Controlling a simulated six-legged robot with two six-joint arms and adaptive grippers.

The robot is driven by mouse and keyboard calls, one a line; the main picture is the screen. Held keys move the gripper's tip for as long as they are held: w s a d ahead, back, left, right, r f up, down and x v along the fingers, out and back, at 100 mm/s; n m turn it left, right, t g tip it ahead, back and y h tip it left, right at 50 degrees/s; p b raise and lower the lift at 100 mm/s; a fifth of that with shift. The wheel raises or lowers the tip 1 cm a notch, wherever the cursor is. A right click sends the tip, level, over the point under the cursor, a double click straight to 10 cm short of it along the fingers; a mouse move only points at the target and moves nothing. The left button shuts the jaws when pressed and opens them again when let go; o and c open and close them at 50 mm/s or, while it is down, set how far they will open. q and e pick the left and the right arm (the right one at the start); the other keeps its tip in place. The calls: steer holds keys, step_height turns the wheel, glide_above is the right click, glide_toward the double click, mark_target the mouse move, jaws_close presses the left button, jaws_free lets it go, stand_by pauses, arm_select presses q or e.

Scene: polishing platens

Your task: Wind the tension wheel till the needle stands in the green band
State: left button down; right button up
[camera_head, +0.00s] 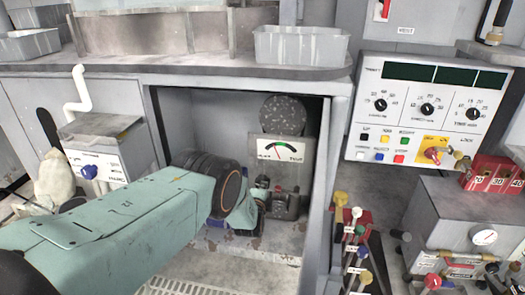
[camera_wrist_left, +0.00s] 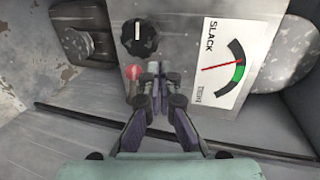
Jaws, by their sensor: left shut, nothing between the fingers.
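The tension gauge (camera_head: 280,150) is a white dial inside the open bay, also large in the left wrist view (camera_wrist_left: 225,85). Its words read SLACK and TIGHT. The red needle (camera_wrist_left: 222,67) points at the edge of the green band (camera_wrist_left: 239,73), on the slack side; I cannot tell if it is inside. A black round knob with a white mark (camera_wrist_left: 139,38), perhaps the tension wheel, is on the same panel. My left gripper (camera_wrist_left: 157,70) is shut and empty, between knob and gauge in the picture, close to a small red knob (camera_wrist_left: 133,72). Contact is not clear.
A dark speckled disc (camera_head: 283,115) is above the gauge. The bay's side walls and floor (camera_head: 265,243) enclose my gripper. A control panel (camera_head: 433,110) and several coloured levers (camera_head: 357,250) stand to the right. A grey tray (camera_head: 301,46) sits on the counter above.

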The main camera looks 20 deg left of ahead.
arm_select(q)
steer(key=shift+s+d+p, duration=0.15)
steer(key=shift+s+p, duration=0.15)
steer(key=shift+s, duration=0.4)
steer(key=shift+f, duration=0.15)
